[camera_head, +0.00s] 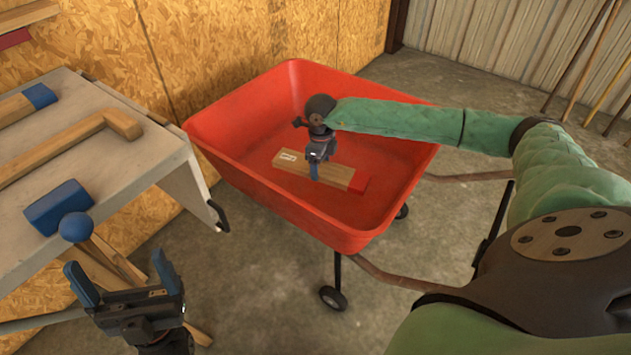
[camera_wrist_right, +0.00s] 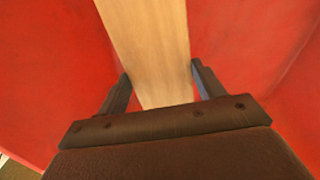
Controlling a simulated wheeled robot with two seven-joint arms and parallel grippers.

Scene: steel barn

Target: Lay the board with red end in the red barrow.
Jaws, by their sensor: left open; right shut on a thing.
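The board with red end (camera_head: 333,173) is a short wooden plank with a red tip at its right and a white label at its left. It is inside the red barrow (camera_head: 235,125), low over the tray floor; whether it touches the floor I cannot tell. My right gripper (camera_head: 314,172) is shut on the board near its middle, pointing down into the barrow. In the right wrist view the board (camera_wrist_right: 150,50) runs between the two fingers (camera_wrist_right: 160,85), with red tray on both sides. My left gripper (camera_head: 122,275) is open and empty, at the lower left, outside the barrow.
A blue ball on a stick (camera_head: 76,228) is near my left gripper. Several poles lean at the right wall.

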